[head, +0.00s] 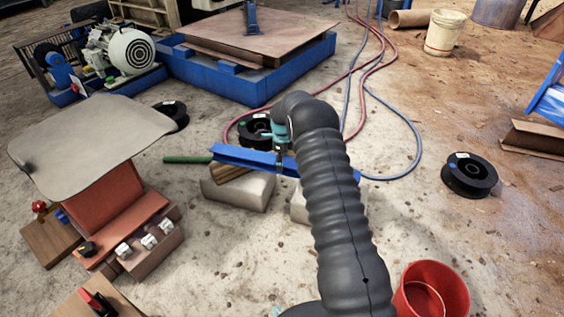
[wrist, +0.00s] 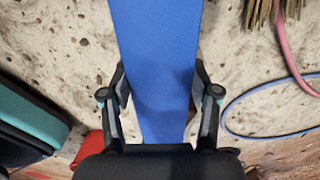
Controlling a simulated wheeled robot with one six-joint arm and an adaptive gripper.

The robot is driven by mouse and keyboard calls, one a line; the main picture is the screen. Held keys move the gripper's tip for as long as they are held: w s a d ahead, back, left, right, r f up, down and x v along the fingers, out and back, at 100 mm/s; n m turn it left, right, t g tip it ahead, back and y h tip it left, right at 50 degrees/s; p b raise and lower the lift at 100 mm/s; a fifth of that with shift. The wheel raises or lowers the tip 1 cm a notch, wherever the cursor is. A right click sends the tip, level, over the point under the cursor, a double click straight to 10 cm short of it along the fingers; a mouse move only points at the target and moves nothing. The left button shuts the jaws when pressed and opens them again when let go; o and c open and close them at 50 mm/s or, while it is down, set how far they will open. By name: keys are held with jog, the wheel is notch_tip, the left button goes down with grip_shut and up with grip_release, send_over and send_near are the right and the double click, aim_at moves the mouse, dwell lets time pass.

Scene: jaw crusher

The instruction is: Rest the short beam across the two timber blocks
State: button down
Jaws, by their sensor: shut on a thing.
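The short beam (head: 240,157) is blue and lies roughly level, left to right, in the head view. My gripper (head: 283,146) is shut on it from above, near its middle. In the wrist view the beam (wrist: 156,60) runs between the two fingers of my gripper (wrist: 158,95). Two pale blocks stand on the floor below the beam, the left block (head: 240,192) and the right block (head: 299,205). My arm hides much of the right block. I cannot tell whether the beam touches the blocks or hangs just above them.
A brush with a green handle (head: 187,160) lies by the left block, its bristles (head: 231,173) under the beam. Black spools (head: 469,174) and red and blue hoses (head: 418,140) lie around. A red bucket (head: 447,290) stands at front right. A sheet-topped red stand (head: 90,215) is at left.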

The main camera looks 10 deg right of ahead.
jog(key=shift+w+f, duration=0.1)
jog(key=shift+f, duration=0.05)
dwell(0.8)
jog(key=shift+c, duration=1)
grip_release()
jog(key=shift+f, duration=0.2)
jog(key=shift+r, duration=0.2)
notch_tip(320, 180, up, 11)
jog(key=p, duration=0.4)
jog(key=shift+p, duration=0.35)
dwell(0.8)
notch_tip(320, 180, up, 6)
jog(key=p, duration=0.3)
jog(key=shift+f, duration=0.1)
dwell(0.7)
